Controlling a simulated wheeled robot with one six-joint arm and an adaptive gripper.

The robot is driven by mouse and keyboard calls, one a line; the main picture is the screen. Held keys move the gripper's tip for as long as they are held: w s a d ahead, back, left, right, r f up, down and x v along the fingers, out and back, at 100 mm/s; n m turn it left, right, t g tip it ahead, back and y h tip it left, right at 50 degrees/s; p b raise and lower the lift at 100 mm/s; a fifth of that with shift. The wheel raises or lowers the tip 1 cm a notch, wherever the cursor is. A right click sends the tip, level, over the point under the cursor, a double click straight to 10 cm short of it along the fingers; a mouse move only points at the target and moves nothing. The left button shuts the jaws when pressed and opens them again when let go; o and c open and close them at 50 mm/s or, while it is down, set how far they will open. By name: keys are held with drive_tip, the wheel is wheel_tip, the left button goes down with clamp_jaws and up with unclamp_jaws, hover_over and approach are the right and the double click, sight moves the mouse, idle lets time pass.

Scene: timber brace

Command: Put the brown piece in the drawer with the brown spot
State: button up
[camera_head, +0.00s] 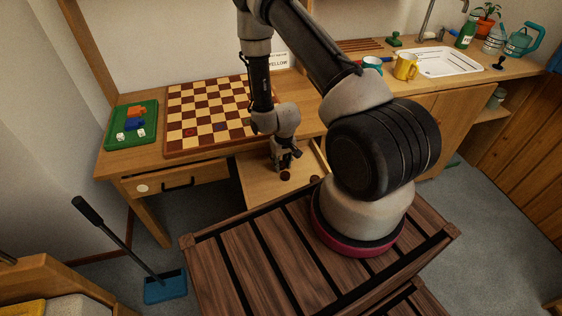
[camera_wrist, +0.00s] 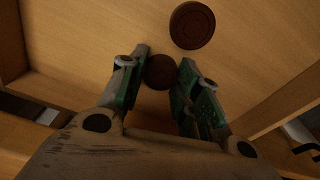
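My gripper (camera_head: 287,164) points down over the pulled-out drawer (camera_head: 257,183). In the wrist view a dark brown round piece (camera_wrist: 159,71) shows between the two fingertips (camera_wrist: 163,62). The fingers stand apart, with a thin gap at the piece's right side, and look open. In the head view this piece (camera_head: 285,176) shows just below the fingers, over the drawer floor. A second brown round piece (camera_wrist: 192,25) lies beyond it on the drawer floor and also shows in the head view (camera_head: 315,179). The drawer's front and any spot on it are hidden.
A closed drawer (camera_head: 208,176) with a white spot (camera_head: 142,188) is at the left. A checkerboard (camera_head: 205,115) and a green tray (camera_head: 118,137) lie on the counter above. Drawer walls stand close on both sides of my gripper. Mugs (camera_head: 406,67) and a sink are at the right.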

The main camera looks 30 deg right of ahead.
drive_tip(key=o, duration=0.4)
drive_tip(key=shift+c, duration=0.2)
drive_tip(key=shift+r, duration=0.1)
wheel_tip(320, 180, up, 12)
drive_tip(key=s, duration=0.2)
wheel_tip(320, 180, up, 12)
hover_over(283, 166)
drive_tip(key=w, duration=0.1)
drive_tip(key=s+r+t, duration=0.2)
drive_tip(key=s+r, duration=0.2)
drive_tip(key=r, duration=1.1)
drive_tip(key=s+r, duration=1.4)
drive_tip(key=s, duration=0.4)
drive_tip(key=shift+s+d+r+t, duration=0.15)
drive_tip(key=shift+s+d+t, duration=0.05)
drive_tip(key=shift+d+t, duration=0.25)
